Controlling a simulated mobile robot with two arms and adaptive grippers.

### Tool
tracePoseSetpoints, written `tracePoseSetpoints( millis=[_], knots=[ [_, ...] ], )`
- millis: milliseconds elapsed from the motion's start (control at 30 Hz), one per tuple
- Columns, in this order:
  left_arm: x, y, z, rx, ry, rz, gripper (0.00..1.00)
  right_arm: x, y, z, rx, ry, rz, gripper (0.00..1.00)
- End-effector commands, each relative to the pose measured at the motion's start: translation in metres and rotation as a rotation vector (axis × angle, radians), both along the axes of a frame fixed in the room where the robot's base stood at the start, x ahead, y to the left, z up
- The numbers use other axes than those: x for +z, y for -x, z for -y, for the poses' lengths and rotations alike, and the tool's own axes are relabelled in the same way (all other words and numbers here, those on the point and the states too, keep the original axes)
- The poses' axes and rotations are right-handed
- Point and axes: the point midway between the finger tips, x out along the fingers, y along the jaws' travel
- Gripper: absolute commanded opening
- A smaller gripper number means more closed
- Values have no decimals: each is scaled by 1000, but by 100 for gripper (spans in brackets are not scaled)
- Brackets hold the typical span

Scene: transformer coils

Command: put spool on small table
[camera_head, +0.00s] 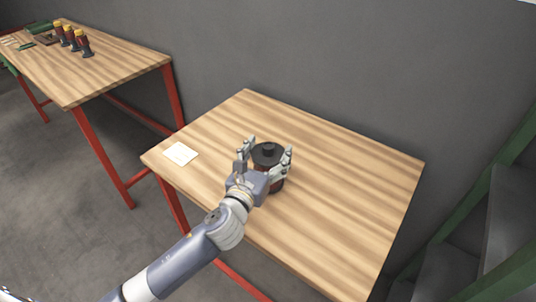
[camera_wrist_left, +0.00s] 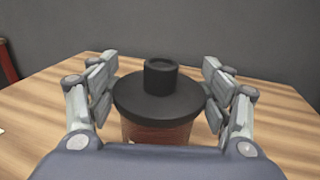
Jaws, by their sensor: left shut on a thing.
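The spool (camera_head: 268,155) has a black flanged top with a short black knob and a reddish-brown body. It is upright at the small wooden table (camera_head: 340,190), near the middle of its top. My left gripper (camera_head: 266,160) is shut on the spool, with one finger on each side of it. In the left wrist view the spool (camera_wrist_left: 158,95) fills the middle between the grey fingers. Its lower part is hidden by my gripper's palm, so I cannot tell whether its base touches the tabletop. My right gripper is not in view.
A white paper note (camera_head: 180,153) lies at the small table's left corner. A longer wooden table (camera_head: 105,70) with red legs stands at the far left, with several dark, yellow-topped items (camera_head: 72,40) on it. The small table's right half is clear.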

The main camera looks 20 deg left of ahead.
Motion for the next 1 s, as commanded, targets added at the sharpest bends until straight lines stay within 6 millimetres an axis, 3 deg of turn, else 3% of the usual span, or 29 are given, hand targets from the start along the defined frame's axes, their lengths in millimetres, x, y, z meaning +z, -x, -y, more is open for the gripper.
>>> tracePoseSetpoints(
  millis=[433,467,533,1000],
  knots=[
    [-4,0,0,-1,-1,10,6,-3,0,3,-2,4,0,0],
    [-7,0,0,0,-2,5,75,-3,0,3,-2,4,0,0],
    [-7,0,0,0,-2,5,91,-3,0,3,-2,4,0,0],
    [-3,0,0,0,-1,5,93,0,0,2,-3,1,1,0]
  ],
)
